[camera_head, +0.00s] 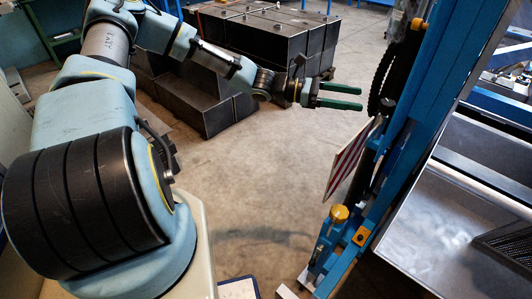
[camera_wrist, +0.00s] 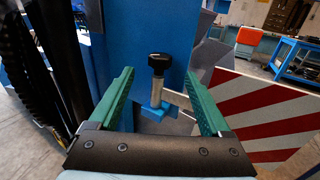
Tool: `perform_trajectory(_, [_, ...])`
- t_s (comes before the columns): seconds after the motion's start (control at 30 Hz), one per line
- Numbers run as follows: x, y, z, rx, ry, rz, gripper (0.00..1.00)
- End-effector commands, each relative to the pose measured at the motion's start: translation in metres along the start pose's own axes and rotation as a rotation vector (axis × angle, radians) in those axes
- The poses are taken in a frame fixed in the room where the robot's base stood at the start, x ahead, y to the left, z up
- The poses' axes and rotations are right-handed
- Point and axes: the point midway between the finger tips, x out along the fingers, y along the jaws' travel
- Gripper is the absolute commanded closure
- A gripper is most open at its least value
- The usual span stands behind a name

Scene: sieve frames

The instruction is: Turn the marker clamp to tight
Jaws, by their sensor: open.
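A black-topped knob on a pale metal shaft (camera_wrist: 159,66) stands upright in a blue bracket on the blue post; I take it to be the marker clamp. The red-and-white striped marker board (camera_wrist: 265,110) is to its right, and shows in the head view (camera_head: 352,160) beside the post. My gripper (camera_head: 361,98) has green fingers and is open and empty, facing the post. In the wrist view, the knob appears between the open fingers (camera_wrist: 160,78), beyond them, with no contact visible.
The blue post (camera_head: 417,110) rises at right, with a black cable chain (camera_head: 385,78) beside it. A yellow knob (camera_head: 339,213) sits low on its base. A metal tray (camera_head: 450,225) lies to the right. Dark metal boxes (camera_head: 265,45) stand behind my arm. The floor between is clear.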

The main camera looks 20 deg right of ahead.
Motion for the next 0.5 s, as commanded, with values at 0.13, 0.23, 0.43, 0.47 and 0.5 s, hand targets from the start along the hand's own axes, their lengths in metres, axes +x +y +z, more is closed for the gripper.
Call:
perform_trajectory(0.13, [-0.030,0.001,-0.003,0.002,0.003,0.003,0.18])
perform_trajectory(0.23, [-0.042,-0.005,-0.006,0.012,0.025,-0.013,0.18])
perform_trajectory(0.43, [-0.050,-0.029,-0.035,0.096,0.173,-0.082,0.18])
perform_trajectory(0.47, [-0.051,-0.032,-0.039,0.109,0.196,-0.092,0.18])
perform_trajectory(0.5, [-0.054,-0.037,-0.044,0.126,0.225,-0.107,0.18])
